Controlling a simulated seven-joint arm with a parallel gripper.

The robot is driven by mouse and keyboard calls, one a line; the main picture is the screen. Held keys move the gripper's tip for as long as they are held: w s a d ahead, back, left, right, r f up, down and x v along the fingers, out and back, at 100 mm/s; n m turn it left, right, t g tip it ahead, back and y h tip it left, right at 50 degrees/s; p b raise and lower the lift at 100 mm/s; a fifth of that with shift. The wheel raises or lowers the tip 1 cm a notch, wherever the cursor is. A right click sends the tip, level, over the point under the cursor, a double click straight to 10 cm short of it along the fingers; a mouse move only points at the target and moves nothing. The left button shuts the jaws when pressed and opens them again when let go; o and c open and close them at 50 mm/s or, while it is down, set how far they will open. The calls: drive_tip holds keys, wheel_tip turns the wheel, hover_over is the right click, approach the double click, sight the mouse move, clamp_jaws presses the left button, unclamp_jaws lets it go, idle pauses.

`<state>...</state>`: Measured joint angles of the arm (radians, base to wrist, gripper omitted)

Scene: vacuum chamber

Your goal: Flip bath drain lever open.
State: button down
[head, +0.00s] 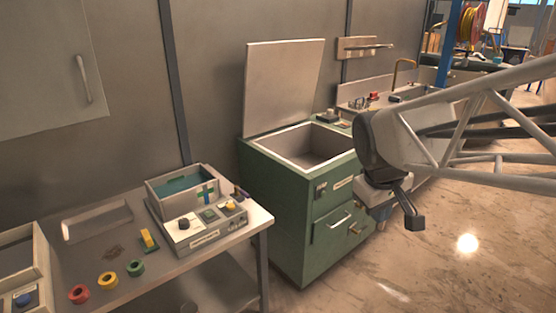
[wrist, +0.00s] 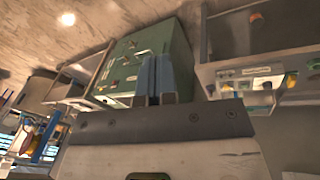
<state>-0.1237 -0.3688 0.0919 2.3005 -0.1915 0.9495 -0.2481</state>
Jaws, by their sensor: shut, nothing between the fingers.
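My gripper (head: 408,212) hangs in the air to the right of the green cabinet, apart from it. In the wrist view its two blue-grey fingers (wrist: 157,75) are together, with nothing between them. A small tabletop bath (head: 165,198) with teal liquid stands on the left table, behind a control box (head: 205,230) with knobs. A small dark purple lever-like part (head: 241,193) shows at its right side. The green cabinet (head: 285,213) has an open basin (head: 310,146) and a small front fitting (head: 321,189). I cannot tell which part is the drain lever or its position.
The metal table (head: 140,262) holds red (head: 78,293), yellow and green rings and a yellow block (head: 148,240). A raised lid (head: 285,85) stands behind the basin. A sink counter (head: 405,90) is beyond. Floor (head: 440,270) in front of the cabinet is clear.

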sight(238, 192)
drive_tip(key=w+a+f+n+h, duration=0.15)
drive_tip(key=w+a+n, duration=0.35)
drive_tip(key=w, duration=0.5)
drive_tip(key=w+a+f+n, duration=0.2)
drive_tip(key=w+a+n, duration=0.1)
drive_tip(key=w+a, duration=0.6)
drive_tip(key=w+a+f+n+h, duration=0.1)
drive_tip(key=w+a+f+n, duration=0.3)
drive_tip(key=w, duration=0.6)
drive_tip(key=w+a+f+n+t, duration=0.1)
drive_tip(key=w+a+f+n, duration=0.2)
drive_tip(key=a, duration=0.6)
drive_tip(key=w+a+f+n+t+h, duration=0.1)
drive_tip(key=w+a+f+n, duration=0.2)
drive_tip(key=w+a+f, duration=0.4)
drive_tip(key=w+a+f+n+t, duration=0.1)
drive_tip(key=w+a+f+n, duration=0.2)
drive_tip(key=a, duration=0.8)
drive_tip(key=shift+w+a+f+n+h, duration=0.15)
drive_tip(key=shift+w+f, duration=0.25)
drive_tip(key=shift+f, duration=0.3)
drive_tip(key=shift+w+a+f+n+h, duration=0.1)
drive_tip(key=shift+w+f, duration=0.3)
drive_tip(key=shift+f, duration=0.35)
drive_tip(key=shift+w+a+f+n+h, duration=0.15)
drive_tip(key=shift+w+f, duration=0.25)
drive_tip(key=shift+f, duration=0.3)
drive_tip(key=shift+x, duration=5.05)
